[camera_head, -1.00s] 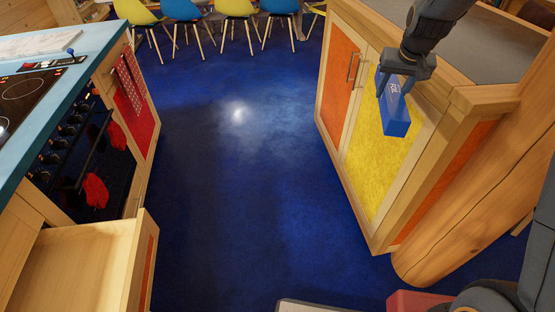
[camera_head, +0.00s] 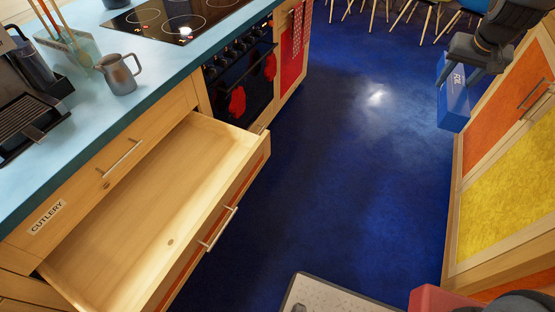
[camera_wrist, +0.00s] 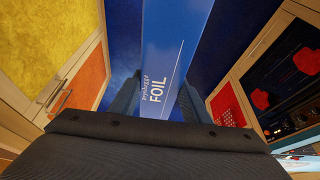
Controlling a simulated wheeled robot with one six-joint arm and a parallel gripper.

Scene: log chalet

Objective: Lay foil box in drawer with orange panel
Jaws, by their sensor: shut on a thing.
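The blue foil box (camera_head: 453,96) is in my gripper (camera_head: 463,70) at the upper right of the head view, held in the air above the blue floor. In the wrist view the box (camera_wrist: 172,60), lettered FOIL, runs between the two fingers of my gripper (camera_wrist: 160,98), which is shut on it. An open, empty wooden drawer (camera_head: 160,225) with an orange front panel (camera_head: 215,240) and a metal handle fills the lower left of the head view. The box is apart from the drawer, to its right and farther back.
Above the open drawer is a shut drawer labelled CUTLERY (camera_head: 85,195). The blue counter (camera_head: 100,95) carries a metal jug (camera_head: 119,74), a coffee machine (camera_head: 25,105) and a hob (camera_head: 170,17). An oven (camera_head: 240,80) is beyond the drawer. A cabinet (camera_head: 505,160) stands right; floor between is clear.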

